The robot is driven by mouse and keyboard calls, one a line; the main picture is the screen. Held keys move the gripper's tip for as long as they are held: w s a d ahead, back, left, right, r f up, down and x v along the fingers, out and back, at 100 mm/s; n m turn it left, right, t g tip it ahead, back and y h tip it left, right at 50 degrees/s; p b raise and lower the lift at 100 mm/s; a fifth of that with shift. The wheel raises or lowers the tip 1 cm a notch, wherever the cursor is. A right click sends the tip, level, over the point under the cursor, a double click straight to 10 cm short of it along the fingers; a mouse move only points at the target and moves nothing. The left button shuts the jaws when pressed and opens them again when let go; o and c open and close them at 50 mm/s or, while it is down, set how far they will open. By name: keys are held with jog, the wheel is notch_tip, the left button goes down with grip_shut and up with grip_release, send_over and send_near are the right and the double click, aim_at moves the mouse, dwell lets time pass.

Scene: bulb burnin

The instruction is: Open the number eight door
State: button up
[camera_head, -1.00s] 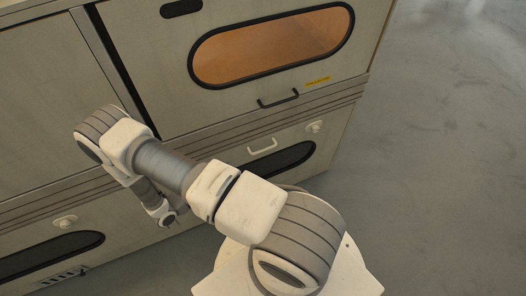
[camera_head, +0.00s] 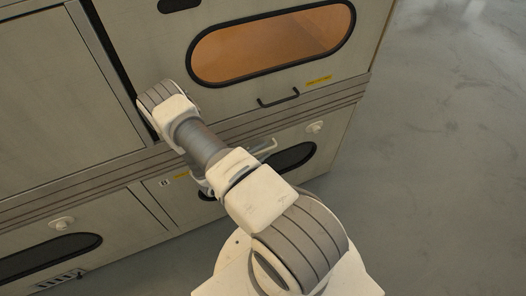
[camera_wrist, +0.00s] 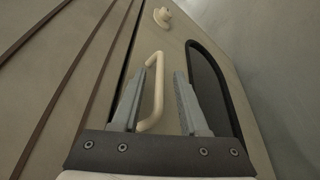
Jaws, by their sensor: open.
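The number eight door (camera_head: 178,205) is the lower right door of the cabinet and looks shut. Its small "8" label (camera_head: 164,183) shows left of my arm in the head view. Its pale bar handle (camera_head: 266,147) is partly hidden by my arm there. In the wrist view the handle (camera_wrist: 158,95) runs lengthwise between my two fingers, closer to the left one. My gripper (camera_wrist: 166,72) is open and points at the door face; I cannot tell whether it touches the handle. In the head view my gripper is mostly hidden behind my arm.
A pale knob (camera_wrist: 162,17) sits beyond the handle, and the door's dark window (camera_wrist: 212,85) lies to the right. Above are an upper door with an orange window (camera_head: 270,45) and a black handle (camera_head: 278,98). Open floor (camera_head: 440,180) lies to the right.

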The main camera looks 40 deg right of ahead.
jog(key=shift+d, duration=0.35)
grip_shut()
dwell(1.2)
